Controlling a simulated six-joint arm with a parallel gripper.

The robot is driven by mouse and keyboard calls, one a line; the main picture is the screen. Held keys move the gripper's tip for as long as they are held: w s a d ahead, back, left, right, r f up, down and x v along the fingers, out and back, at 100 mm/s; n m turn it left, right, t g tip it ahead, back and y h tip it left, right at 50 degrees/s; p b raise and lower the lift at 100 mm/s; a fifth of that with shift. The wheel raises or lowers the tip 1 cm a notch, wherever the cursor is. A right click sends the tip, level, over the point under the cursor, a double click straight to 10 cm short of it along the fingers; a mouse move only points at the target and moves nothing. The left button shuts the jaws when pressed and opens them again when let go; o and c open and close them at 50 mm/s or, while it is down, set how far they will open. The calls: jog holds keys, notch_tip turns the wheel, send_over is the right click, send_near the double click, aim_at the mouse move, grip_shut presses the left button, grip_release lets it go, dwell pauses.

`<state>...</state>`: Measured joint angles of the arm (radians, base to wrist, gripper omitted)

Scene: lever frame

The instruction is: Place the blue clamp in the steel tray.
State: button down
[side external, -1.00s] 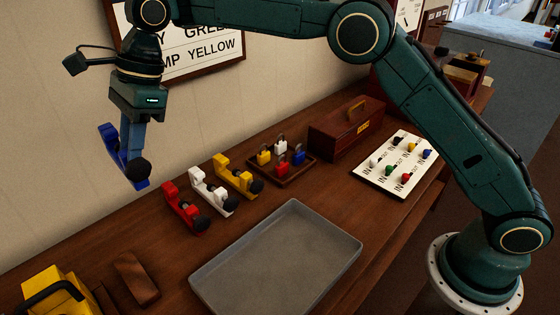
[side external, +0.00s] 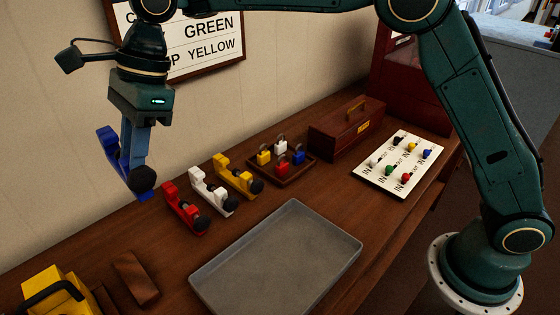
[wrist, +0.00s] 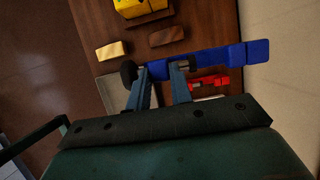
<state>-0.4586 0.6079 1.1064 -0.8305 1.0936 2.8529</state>
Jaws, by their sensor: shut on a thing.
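The blue clamp (side external: 112,150) is held in the air by my gripper (side external: 133,165), left of the row of clamps and above the bench. Its black knob hangs at the lower end. In the wrist view the blue clamp (wrist: 215,59) lies across the fingertips of my gripper (wrist: 160,72), which is shut on it. The steel tray (side external: 348,238) lies empty on the bench, to the right of and below the held clamp. A corner of the tray shows in the wrist view (wrist: 110,88), partly hidden by my gripper.
Red (side external: 184,212), white (side external: 211,193) and yellow (side external: 236,177) clamps stand between the held clamp and the tray's far side. Behind are a padlock board (side external: 283,173), a wooden box (side external: 345,128) and a tag board (side external: 385,182). A yellow object (side external: 55,290) and brown block (side external: 135,278) sit front left.

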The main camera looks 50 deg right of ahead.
jog(key=s+r, duration=0.1)
jog(key=s, duration=1)
send_over(269, 314)
notch_tip(269, 314, down, 2)
jog(key=shift+f, duration=0.1)
jog(key=shift+f, duration=0.1)
notch_tip(269, 314, down, 16)
dwell(0.4)
jog(key=shift+f, duration=1.85)
jog(key=shift+f, duration=0.1)
jog(key=c, duration=1.3)
grip_release()
jog(key=shift+f, duration=0.1)
jog(key=shift+o, duration=0.2)
